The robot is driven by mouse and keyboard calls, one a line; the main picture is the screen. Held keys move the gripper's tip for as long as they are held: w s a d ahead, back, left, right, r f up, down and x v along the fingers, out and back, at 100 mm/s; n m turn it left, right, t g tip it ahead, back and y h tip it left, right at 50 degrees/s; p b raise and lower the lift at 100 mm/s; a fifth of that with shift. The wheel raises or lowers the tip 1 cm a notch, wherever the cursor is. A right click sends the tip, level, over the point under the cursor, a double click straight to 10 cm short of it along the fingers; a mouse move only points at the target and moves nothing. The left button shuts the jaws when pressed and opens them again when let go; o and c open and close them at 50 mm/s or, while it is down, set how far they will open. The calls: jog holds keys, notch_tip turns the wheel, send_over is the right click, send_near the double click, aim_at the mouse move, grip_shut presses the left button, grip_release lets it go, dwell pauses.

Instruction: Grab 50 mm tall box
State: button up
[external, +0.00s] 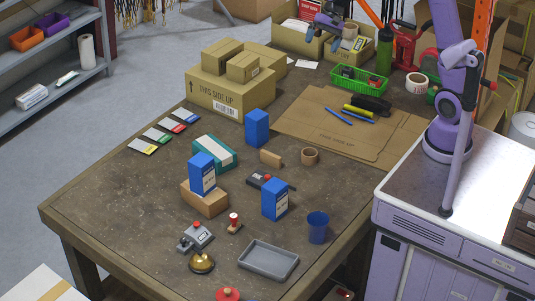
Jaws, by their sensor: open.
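Three upright blue boxes of similar look are on the table: one at the back (257,129), one at the right (274,199), and one (202,173) standing on a low brown carton (204,199). A teal box with a white band (214,152) lies just behind that stack. No height marking is readable, so I cannot tell which box is 50 mm tall. My gripper (323,38) is at the top of the view, above the table's far end, apart from these boxes. It is open and appears empty.
Large cartons (230,94) are stacked at the back left. A green basket (358,82) and flat cardboard (340,132) lie behind. A grey tray (268,262), blue cup (318,227), stamp (234,223) and bell (202,262) are in front. The table's left front is clear.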

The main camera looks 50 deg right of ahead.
jog(key=w+a+f+m+y, duration=0.1)
jog(key=w+f+m+y, duration=0.35)
jog(key=w+f, duration=0.85)
jog(key=m+t+y, duration=0.1)
jog(key=m+y, duration=0.2)
jog(key=m, duration=0.4)
send_near(263, 112)
jog(key=x, duration=0.3)
jog(key=shift+n+h, duration=0.25)
jog(key=x, duration=0.5)
jog(key=shift+w+d+f, duration=0.1)
jog(key=shift+w+f, duration=0.15)
jog(key=shift+w, duration=0.1)
jog(key=x, duration=0.5)
jog(key=shift+r, duration=0.2)
jog(key=c, duration=1.2)
